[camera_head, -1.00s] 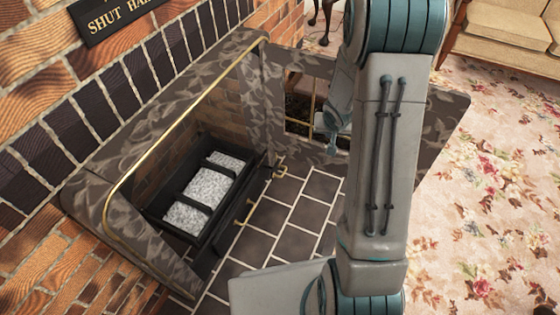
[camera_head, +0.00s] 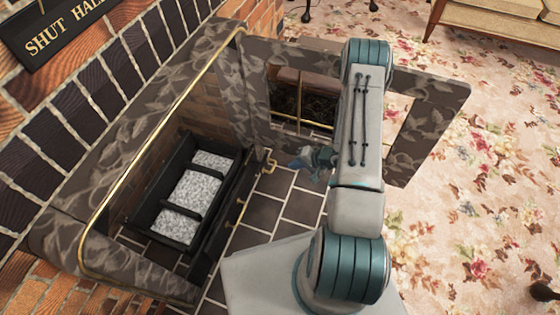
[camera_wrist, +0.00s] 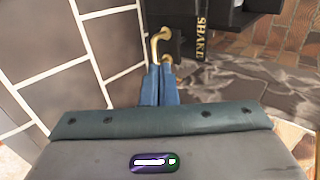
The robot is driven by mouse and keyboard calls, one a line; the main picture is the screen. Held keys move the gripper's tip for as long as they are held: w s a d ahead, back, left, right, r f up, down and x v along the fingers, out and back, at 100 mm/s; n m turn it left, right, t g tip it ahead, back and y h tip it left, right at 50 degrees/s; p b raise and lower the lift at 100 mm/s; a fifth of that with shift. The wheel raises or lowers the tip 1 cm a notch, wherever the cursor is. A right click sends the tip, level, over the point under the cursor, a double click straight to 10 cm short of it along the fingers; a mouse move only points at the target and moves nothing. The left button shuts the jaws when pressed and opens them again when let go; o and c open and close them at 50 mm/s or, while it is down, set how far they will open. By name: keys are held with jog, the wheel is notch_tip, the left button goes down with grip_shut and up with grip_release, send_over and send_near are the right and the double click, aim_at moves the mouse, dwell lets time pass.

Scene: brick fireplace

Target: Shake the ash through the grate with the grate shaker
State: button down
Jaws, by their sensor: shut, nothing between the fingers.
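Grey-white ash (camera_head: 186,198) lies in the black grate (camera_head: 128,222), inside the open fireplace in the head view. A hooked brass handle (camera_head: 268,165) sticks out at the grate's far right end. The same handle (camera_wrist: 158,42) shows in the wrist view, beside a dark part lettered "SHAKE" (camera_wrist: 201,38); I take it as the grate shaker. My gripper (camera_head: 308,160) is just right of the handle in the head view. In the wrist view its blue fingers (camera_wrist: 158,70) are together and empty, their tips at the brass. I cannot tell whether they touch it.
A second brass handle (camera_head: 237,213) sits on the black front bar. The marbled surround (camera_head: 245,85) stands close behind my gripper, with a framed marbled panel (camera_head: 425,140) behind my arm. Dark hearth tiles (camera_head: 262,212) lie clear in front. Flowered carpet (camera_head: 470,220) is at right.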

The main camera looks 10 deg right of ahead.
aim_at(262, 167)
jog(key=b+x, duration=0.2)
jog(key=x, duration=0.2)
jog(key=b+x, duration=0.2)
jog(key=x, duration=0.1)
jog(key=a+r+b+x, duration=0.1)
jog(key=b+x, duration=0.1)
jog(key=x, duration=0.2)
jog(key=shift+w+a+f, duration=0.1)
jog(key=shift+w+a, duration=0.05)
jog(key=shift+w, duration=0.35)
jog(key=shift+w+a, duration=0.35)
jog(key=shift+a, duration=0.1)
